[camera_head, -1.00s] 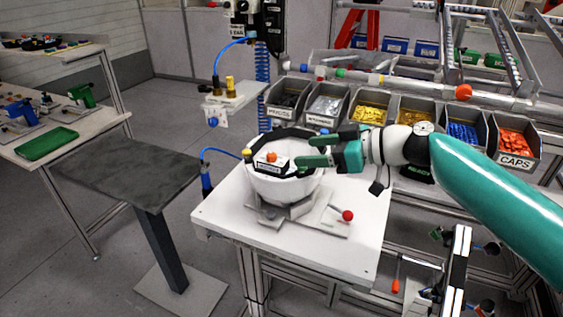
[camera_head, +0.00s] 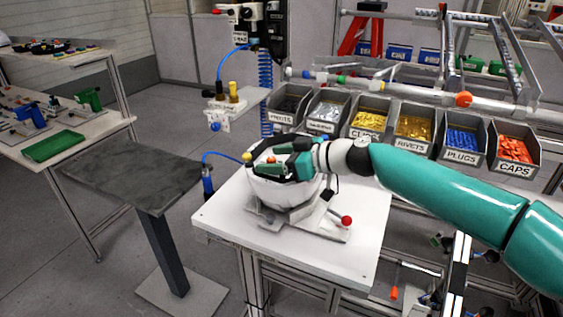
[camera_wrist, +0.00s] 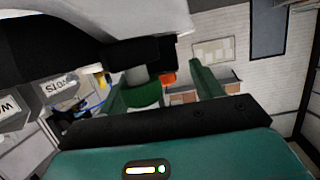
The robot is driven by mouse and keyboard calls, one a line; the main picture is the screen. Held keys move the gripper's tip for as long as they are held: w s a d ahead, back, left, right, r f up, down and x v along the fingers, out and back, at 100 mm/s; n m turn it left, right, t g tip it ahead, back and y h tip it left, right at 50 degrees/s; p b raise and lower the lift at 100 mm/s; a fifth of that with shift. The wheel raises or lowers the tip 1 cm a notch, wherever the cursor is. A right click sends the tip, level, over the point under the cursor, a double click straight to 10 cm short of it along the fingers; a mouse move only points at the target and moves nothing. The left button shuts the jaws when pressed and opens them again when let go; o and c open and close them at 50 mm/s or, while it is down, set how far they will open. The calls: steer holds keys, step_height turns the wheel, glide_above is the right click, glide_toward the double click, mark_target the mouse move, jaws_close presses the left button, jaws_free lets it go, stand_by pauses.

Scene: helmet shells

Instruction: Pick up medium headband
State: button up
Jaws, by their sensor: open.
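The white helmet shell (camera_head: 284,193) sits open side up on a grey fixture on the white table. A black headband with an orange knob (camera_head: 271,159) is inside it, partly hidden by my gripper. No size marking is readable on it now. My gripper (camera_head: 273,157) is over the shell's opening, its green fingers apart around the knob area. In the wrist view, the black band (camera_wrist: 130,52) and the orange knob (camera_wrist: 168,78) show close to the spread fingers (camera_wrist: 172,85). The white shell (camera_wrist: 140,12) fills the top. Contact with the band cannot be told.
Labelled bins of clips (camera_head: 367,121), rivets, plugs (camera_head: 461,146) and caps (camera_head: 516,150) stand behind the table. A red-knobbed lever (camera_head: 346,221) sticks out of the fixture. A bare dark stand (camera_head: 135,172) is at left. The white table's front (camera_head: 300,250) is clear.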

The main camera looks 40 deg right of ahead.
steer(key=shift+x, duration=1.45)
steer(key=shift+f, duration=0.1)
steer(key=c, duration=1.1)
